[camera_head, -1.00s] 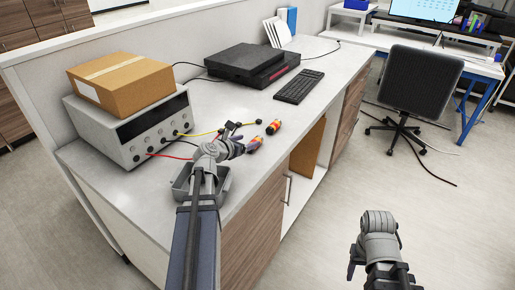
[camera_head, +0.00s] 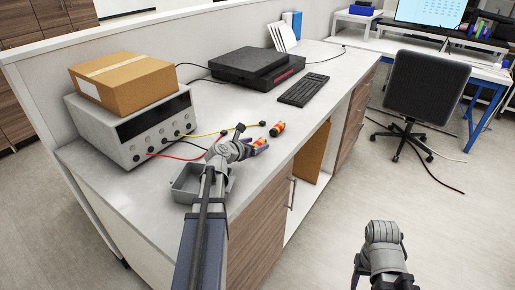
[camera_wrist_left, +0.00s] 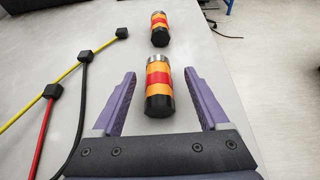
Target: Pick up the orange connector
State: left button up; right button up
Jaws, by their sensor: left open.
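Two orange connectors with red bands and black ends lie on the grey counter. The nearer orange connector (camera_wrist_left: 158,92) lies between the spread purple fingers of my left gripper (camera_wrist_left: 160,74) in the left wrist view, with a gap on both sides. In the head view this connector (camera_head: 259,144) is partly hidden by my left gripper (camera_head: 252,148). The farther orange connector (camera_wrist_left: 160,30) lies beyond the fingertips; it also shows in the head view (camera_head: 277,129). My left gripper is open and holds nothing. My right gripper (camera_head: 358,272) is low over the floor, its fingers mostly hidden.
A grey tray (camera_head: 183,194) sits below my left arm. Yellow and red cables with black plugs (camera_wrist_left: 54,91) lie left of the gripper. A grey instrument (camera_head: 135,128) carries a cardboard box (camera_head: 122,82). A black device (camera_head: 252,68) and keyboard (camera_head: 303,90) stand farther back.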

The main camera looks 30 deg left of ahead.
aim_at(260, 142)
pick_arm(q)
jog(key=b+x, duration=0.1)
jog(key=x, duration=0.3)
jog(key=shift+w+a+f, duration=0.1)
jog(key=shift+a+f, duration=0.05)
jog(key=shift+f, duration=0.1)
jog(key=shift+r, duration=0.1)
jog(key=shift+c, duration=0.7)
grip_shut()
